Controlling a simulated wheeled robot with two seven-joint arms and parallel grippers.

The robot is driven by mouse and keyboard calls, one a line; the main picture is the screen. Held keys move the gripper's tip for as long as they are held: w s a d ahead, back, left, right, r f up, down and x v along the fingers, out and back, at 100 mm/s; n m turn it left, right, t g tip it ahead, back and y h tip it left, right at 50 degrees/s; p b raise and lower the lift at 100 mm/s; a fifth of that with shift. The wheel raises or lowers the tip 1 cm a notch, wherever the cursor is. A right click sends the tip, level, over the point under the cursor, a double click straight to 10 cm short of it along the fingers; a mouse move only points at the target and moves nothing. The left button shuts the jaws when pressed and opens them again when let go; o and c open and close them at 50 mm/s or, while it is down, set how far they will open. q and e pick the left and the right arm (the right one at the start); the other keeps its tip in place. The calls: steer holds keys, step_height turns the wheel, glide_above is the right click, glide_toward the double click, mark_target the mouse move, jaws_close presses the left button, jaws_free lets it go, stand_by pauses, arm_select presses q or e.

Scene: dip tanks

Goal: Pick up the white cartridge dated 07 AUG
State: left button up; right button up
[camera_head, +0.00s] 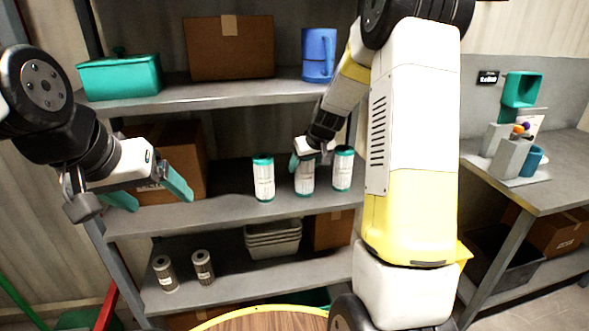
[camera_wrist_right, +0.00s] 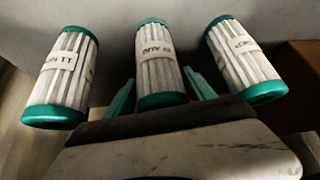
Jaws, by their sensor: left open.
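Three white pleated cartridges with teal end caps stand on the middle shelf. The middle cartridge (camera_head: 305,181) carries a label that appears to read AUG in the right wrist view (camera_wrist_right: 160,62); its day number is hard to read. The left cartridge (camera_head: 263,180) and right cartridge (camera_head: 343,170) stand apart on either side. My right gripper (camera_head: 300,162) is at the middle cartridge; in the right wrist view its teal fingers (camera_wrist_right: 160,90) are spread on either side of it. I cannot tell whether they touch it. My left gripper (camera_head: 150,193) is open and empty, left of the cartridges.
Two grey cartridges (camera_head: 203,267) and a stack of grey bins (camera_head: 272,240) are on the lower shelf. A cardboard box (camera_head: 180,150) stands left on the middle shelf. Above are a teal box (camera_head: 120,77) and a blue pitcher (camera_head: 318,54). A round wooden top (camera_head: 265,321) is in front.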

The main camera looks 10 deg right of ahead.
steer(key=c, duration=1.1)
steer(key=shift+c, duration=0.2)
steer(key=shift+r, duration=0.15)
